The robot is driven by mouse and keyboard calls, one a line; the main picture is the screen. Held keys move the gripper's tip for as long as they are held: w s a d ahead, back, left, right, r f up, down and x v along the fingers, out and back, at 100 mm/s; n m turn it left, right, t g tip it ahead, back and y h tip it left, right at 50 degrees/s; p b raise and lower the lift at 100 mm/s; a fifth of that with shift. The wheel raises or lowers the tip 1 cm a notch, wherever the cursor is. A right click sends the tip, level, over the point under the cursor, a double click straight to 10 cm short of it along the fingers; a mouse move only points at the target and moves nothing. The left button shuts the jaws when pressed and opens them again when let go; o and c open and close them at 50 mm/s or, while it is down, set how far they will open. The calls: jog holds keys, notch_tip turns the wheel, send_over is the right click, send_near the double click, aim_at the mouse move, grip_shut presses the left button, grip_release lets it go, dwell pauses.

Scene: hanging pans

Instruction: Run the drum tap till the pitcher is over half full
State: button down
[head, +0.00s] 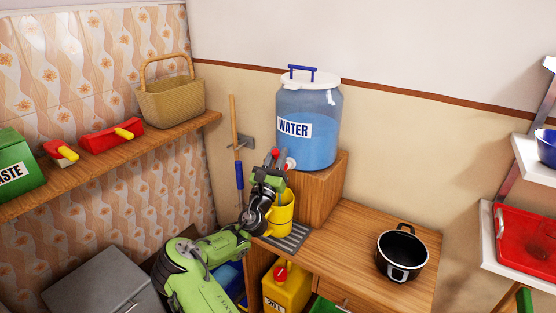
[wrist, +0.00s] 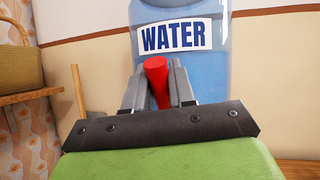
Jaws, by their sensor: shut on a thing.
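A blue water drum (head: 307,140) with a white lid and a WATER label stands on a wooden block. Its tap has a red lever, seen in the wrist view (wrist: 157,80) between my fingers. My gripper (head: 277,158) is at the drum's lower front, shut on the red tap lever. A yellow pitcher (head: 283,217) stands below on a grey drain grate (head: 292,238), partly hidden behind my arm. I cannot see into the pitcher or tell its water level. The tap's spout and any stream are mostly hidden. The drum's water reaches well up its wall.
A black pot (head: 401,254) stands on the wooden counter (head: 352,232) to the right. A yellow canister (head: 287,289) is below the counter. A shelf (head: 110,165) with a basket (head: 170,100) is at left, and a red tray (head: 526,240) at right. A wooden-handled tool (head: 236,150) leans behind my arm.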

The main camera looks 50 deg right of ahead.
jog(key=c, duration=1.1)
grip_release()
